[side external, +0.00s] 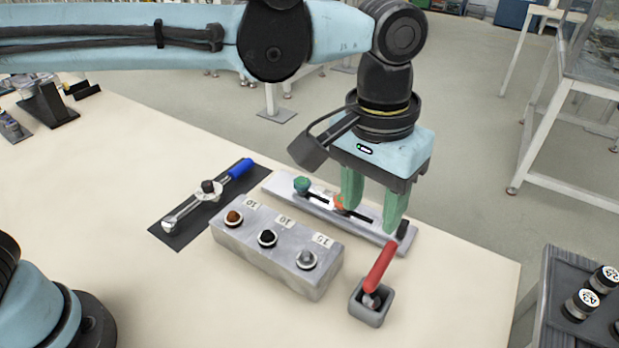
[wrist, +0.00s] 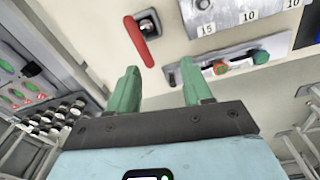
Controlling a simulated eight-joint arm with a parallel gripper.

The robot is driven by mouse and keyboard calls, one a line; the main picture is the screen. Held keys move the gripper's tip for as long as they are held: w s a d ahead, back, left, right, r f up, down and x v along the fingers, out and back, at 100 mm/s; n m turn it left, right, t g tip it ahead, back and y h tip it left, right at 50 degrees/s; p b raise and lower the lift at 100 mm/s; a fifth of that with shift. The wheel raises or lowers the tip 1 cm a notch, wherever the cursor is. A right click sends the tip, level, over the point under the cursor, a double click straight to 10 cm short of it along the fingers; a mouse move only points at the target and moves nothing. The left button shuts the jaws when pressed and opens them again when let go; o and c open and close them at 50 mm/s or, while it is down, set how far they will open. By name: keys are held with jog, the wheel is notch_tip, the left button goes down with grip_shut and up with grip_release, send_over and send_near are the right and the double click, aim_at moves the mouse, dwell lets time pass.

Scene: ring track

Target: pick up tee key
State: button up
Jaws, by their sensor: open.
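The likely tee key (side external: 379,268) has a red bar handle and stands tilted in a small grey square holder (side external: 366,313) near the table's front right. The red handle also shows in the wrist view (wrist: 141,42), up and left of the fingers; its lower end is hidden in the holder. My gripper (side external: 371,218) has green fingers pointing down, open and empty. It is above the right part of the grey slotted rail, behind the red handle and apart from it.
A grey block (side external: 290,280) with several capped sockets and number labels stands left of the holder. The slotted rail (side external: 291,201) carries green and orange knobs. A blue-handled wrench (side external: 208,194) lies on a dark mat. A dark rack (side external: 566,268) with bottles stands off the right table edge.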

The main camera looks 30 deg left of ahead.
jog(key=d, duration=0.2)
jog(key=s+d, duration=0.1)
jog(key=shift+f, duration=0.35)
jog(key=shift+s+d+f, duration=0.15)
jog(key=shift+d+f, duration=0.05)
jog(key=shift+d, duration=0.05)
send_near(371, 300)
jog(key=f, duration=0.3)
jog(key=w+f, duration=0.1)
jog(key=f, duration=0.1)
jog(key=shift+d, duration=0.15)
jog(key=shift+c, duration=0.2)
grip_shut()
